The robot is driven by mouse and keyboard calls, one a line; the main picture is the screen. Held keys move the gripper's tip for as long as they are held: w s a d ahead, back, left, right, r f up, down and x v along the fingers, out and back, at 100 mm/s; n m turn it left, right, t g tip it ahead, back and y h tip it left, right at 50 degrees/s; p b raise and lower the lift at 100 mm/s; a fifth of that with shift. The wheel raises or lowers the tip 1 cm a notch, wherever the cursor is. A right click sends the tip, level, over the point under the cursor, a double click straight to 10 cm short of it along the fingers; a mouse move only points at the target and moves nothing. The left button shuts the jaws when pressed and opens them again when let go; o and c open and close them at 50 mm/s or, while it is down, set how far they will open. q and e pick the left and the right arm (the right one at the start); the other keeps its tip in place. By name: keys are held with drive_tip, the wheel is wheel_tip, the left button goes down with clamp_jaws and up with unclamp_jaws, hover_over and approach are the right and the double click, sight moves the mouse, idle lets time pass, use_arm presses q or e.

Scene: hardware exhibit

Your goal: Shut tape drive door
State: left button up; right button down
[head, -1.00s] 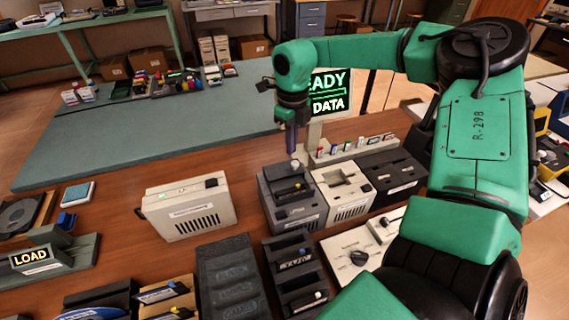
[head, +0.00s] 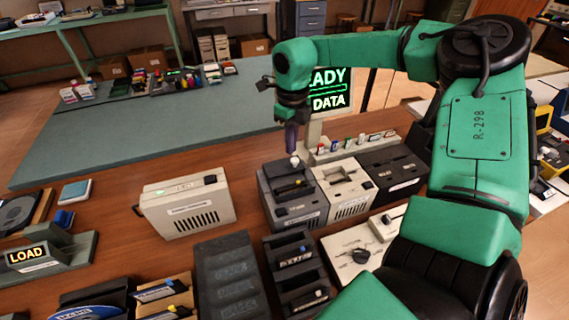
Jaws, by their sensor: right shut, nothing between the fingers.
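A dark grey drive box (head: 292,213) with a recessed top stands at the centre of the wooden counter, in the head view. It looks like the tape drive, but I cannot read its label. My right gripper (head: 293,155) points down at its back part, shut and empty. The fingertips are at or just above the top; I cannot tell whether they touch. The door is too small and partly hidden to tell how far it stands open. My left gripper is not in view.
A white drive (head: 350,206) and a black drive (head: 404,188) stand close on the right. A beige box (head: 186,211) stands left, with bare counter between. Dark trays (head: 229,280) lie in front. A lit screen (head: 330,100) stands behind, partly covered by my arm.

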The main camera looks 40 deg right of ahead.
sight(299, 163)
drive_tip(key=shift+f+b, duration=0.85)
drive_tip(key=shift+f, duration=0.15)
drive_tip(key=shift+s+a+p, duration=0.15)
drive_tip(key=shift+s+a, duration=0.15)
drive_tip(key=shift+s, duration=0.6)
drive_tip(key=shift+s+a+p, duration=0.2)
drive_tip(key=shift+s+a, duration=0.15)
drive_tip(key=shift+s, duration=0.55)
drive_tip(key=shift+s+a+p, duration=0.15)
drive_tip(key=shift+s+a, duration=0.15)
drive_tip(key=shift+s, duration=0.6)
idle(0.3)
drive_tip(key=shift+w+d+b, duration=0.1)
drive_tip(key=shift+w+b, duration=0.05)
drive_tip(key=shift+b, duration=0.15)
drive_tip(key=shift+w, duration=0.1)
wheel_tip(299, 163, up, 7)
drive_tip(key=p, duration=0.4)
idle(0.5)
